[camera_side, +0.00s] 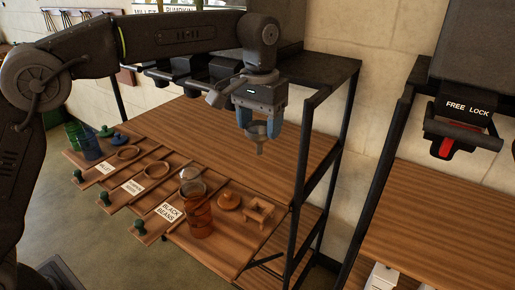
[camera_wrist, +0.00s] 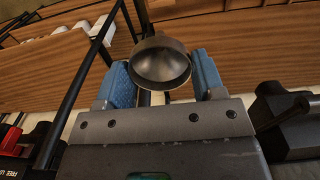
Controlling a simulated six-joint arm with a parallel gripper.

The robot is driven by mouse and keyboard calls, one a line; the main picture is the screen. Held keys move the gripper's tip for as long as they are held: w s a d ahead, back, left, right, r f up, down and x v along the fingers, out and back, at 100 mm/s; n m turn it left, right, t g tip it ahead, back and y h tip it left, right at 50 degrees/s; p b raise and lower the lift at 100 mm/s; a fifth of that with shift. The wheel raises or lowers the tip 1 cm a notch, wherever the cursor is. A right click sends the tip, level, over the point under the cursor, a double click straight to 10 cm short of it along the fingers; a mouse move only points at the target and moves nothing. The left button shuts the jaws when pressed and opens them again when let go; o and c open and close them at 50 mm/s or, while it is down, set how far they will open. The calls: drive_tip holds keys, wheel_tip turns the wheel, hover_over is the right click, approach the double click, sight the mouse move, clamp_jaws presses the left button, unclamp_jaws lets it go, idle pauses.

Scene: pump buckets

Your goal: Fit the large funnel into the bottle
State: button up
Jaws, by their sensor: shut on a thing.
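A grey metal large funnel (camera_side: 260,143) hangs below my gripper (camera_side: 258,130), in the air above the wooden shelf. My gripper has blue fingers and is shut on the funnel. In the wrist view, the funnel (camera_wrist: 160,62) shows its wide round mouth between the blue fingers (camera_wrist: 163,78). The spout points down in the side view. An orange see-through container (camera_side: 199,222), perhaps the bottle, stands upright on the lower front shelf, to the left of and below the funnel. They are apart. Whether the container's top is open is hard to tell.
A small grey round piece (camera_side: 190,173) is behind the orange container. An orange lid (camera_side: 229,201) and a wooden stand (camera_side: 259,210) lie to its right. Green (camera_side: 75,135) and blue (camera_side: 90,147) containers stand far left. A black frame post (camera_side: 300,190) rises at right.

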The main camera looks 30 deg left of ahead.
drive_tip(key=shift+r, duration=0.85)
drive_tip(key=s+a, duration=0.3)
drive_tip(key=a, duration=1.8)
wheel_tip(320, 180, down, 9)
drive_tip(key=shift+f, duration=0.15)
drive_tip(key=shift+f, duration=2.45)
idle(1.3)
drive_tip(key=o, duration=0.8)
drive_tip(key=shift+o, duration=0.2)
drive_tip(key=shift+r, duration=0.15)
